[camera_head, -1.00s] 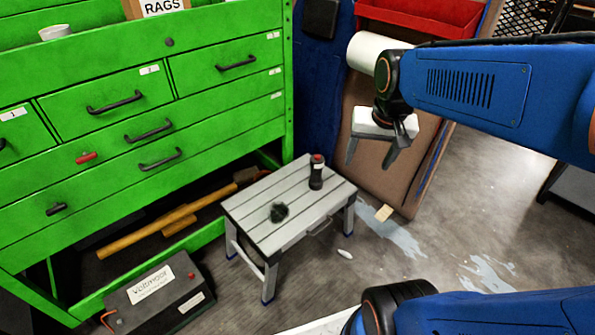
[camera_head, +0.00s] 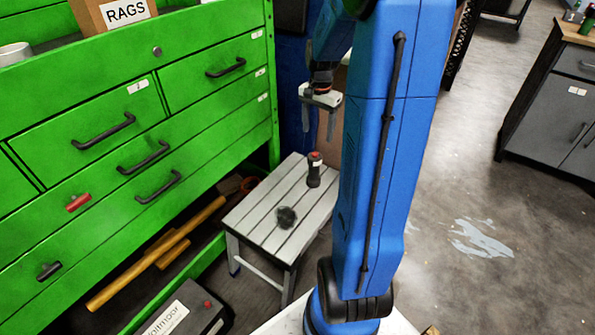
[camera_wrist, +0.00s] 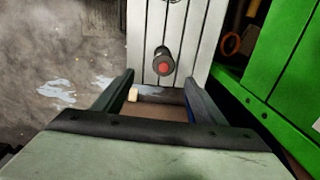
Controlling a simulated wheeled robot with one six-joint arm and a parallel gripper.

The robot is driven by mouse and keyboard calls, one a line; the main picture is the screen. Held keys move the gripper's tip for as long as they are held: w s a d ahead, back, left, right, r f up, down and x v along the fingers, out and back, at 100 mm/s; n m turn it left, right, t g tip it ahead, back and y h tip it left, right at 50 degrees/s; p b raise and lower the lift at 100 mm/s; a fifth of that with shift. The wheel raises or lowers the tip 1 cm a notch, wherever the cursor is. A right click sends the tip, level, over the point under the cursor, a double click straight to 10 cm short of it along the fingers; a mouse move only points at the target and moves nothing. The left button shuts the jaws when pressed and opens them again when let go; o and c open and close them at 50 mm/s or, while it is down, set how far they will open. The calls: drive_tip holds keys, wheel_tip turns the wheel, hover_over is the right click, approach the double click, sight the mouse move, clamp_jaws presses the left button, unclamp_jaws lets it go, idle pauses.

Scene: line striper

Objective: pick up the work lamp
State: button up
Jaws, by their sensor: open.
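The work lamp (camera_head: 315,170) is a small dark cylinder with a red top. It stands upright on the slatted grey step stool (camera_head: 262,205), near the stool's back right. In the wrist view the work lamp (camera_wrist: 163,62) is seen from above, beyond and roughly between the fingertips. My gripper (camera_head: 320,128) is open and empty, pointing down above the lamp, apart from it. Its two fingers also show in the wrist view (camera_wrist: 158,85). A dark crumpled lump (camera_head: 287,217) lies on the stool in front of the lamp.
A green drawer cabinet (camera_head: 150,125) stands close on the left, with a long-handled hammer (camera_head: 155,255) in its bottom opening. A dark box (camera_head: 185,315) is at the lower front. A grey cabinet (camera_head: 555,110) stands far right. Open floor with pale stains (camera_head: 478,238) lies between.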

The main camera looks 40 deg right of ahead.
sight(315, 154)
drive_tip(key=f, duration=0.7)
drive_tip(key=w+f, duration=0.1)
drive_tip(key=f, duration=0.3)
drive_tip(key=shift+f, duration=0.35)
drive_tip(key=shift+w+d+f, duration=0.1)
drive_tip(key=shift+d+f, duration=0.05)
drive_tip(key=shift+f, duration=1.5)
drive_tip(key=shift+w+d+f, duration=0.1)
drive_tip(key=shift+f, duration=1.5)
drive_tip(key=shift+c, duration=0.2)
drive_tip(key=c, duration=1.3)
drive_tip(key=shift+r, duration=0.15)
